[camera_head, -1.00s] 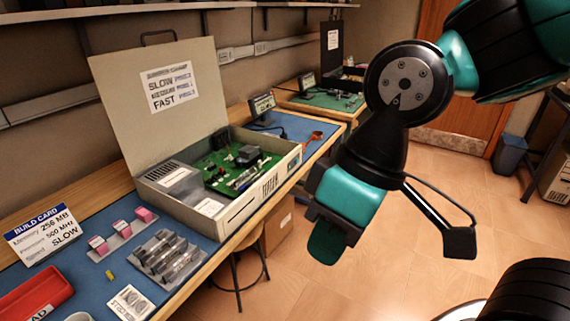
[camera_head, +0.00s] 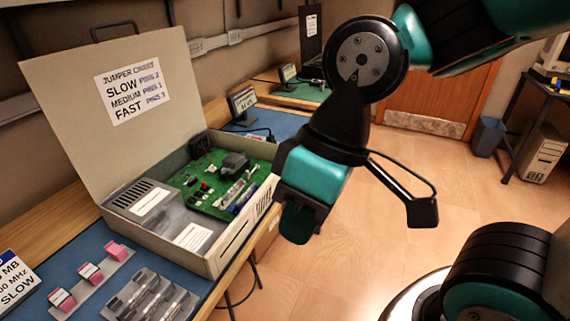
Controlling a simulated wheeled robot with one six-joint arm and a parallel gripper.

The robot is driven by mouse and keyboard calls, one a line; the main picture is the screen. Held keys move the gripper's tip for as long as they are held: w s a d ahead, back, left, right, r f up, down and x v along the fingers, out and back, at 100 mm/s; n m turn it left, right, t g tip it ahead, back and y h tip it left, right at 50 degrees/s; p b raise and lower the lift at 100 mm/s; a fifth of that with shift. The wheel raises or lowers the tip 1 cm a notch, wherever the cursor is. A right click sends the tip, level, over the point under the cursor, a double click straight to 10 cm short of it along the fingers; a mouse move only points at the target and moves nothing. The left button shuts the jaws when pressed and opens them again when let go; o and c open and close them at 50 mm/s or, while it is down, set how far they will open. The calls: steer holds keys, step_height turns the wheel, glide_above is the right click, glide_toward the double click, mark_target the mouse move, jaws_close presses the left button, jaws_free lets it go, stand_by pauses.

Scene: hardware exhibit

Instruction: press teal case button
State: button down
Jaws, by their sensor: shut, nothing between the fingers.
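An open beige computer case (camera_head: 222,246) stands on the blue bench mat with its lid (camera_head: 60,110) raised. A green circuit board (camera_head: 205,180) lies inside it. My gripper (camera_head: 296,224) is shut and empty, pointing down just right of the case's front right corner. In the picture it overlaps that corner. I cannot make out a teal button; that end of the case front is hidden behind my gripper. Whether the gripper touches the case cannot be told.
A rack with pink modules (camera_head: 90,272) and a grey holder (camera_head: 148,300) lie in front of the case. A small display (camera_head: 242,103) stands behind it. A build card (camera_head: 15,280) is at the left edge. Open wooden floor (camera_head: 350,235) lies right of the bench.

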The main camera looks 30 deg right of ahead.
steer(key=w+d+f+m+t+y+b, duration=0.1)
steer(key=w+d+f+m+t+b, duration=0.2)
steer(key=w+f+m, duration=0.35)
steer(key=w+d+f+m+t+y+b, duration=0.15)
steer(key=w+f+m+b, duration=0.25)
steer(key=w+m, duration=0.45)
steer(key=w+d+f+m+t+b, duration=0.3)
steer(key=w+f+m+t, duration=0.15)
steer(key=w, duration=0.45)
steer(key=w+d+f+m+t+h+b, duration=0.2)
steer(key=d+f+m, duration=0.4)
steer(key=d+m, duration=0.3)
steer(key=w+d+f+m+t+h+b, duration=0.3)
steer(key=w+d+f+m+h+b, duration=0.1)
steer(key=d+m, duration=0.6)
steer(key=w+d+f+h, duration=0.1)
steer(key=d+f+h, duration=0.1)
steer(key=d, duration=0.1)
steer(key=shift+d+f+t, duration=0.25)
steer(key=shift+f+t, duration=0.05)
steer(key=shift+f, duration=0.05)
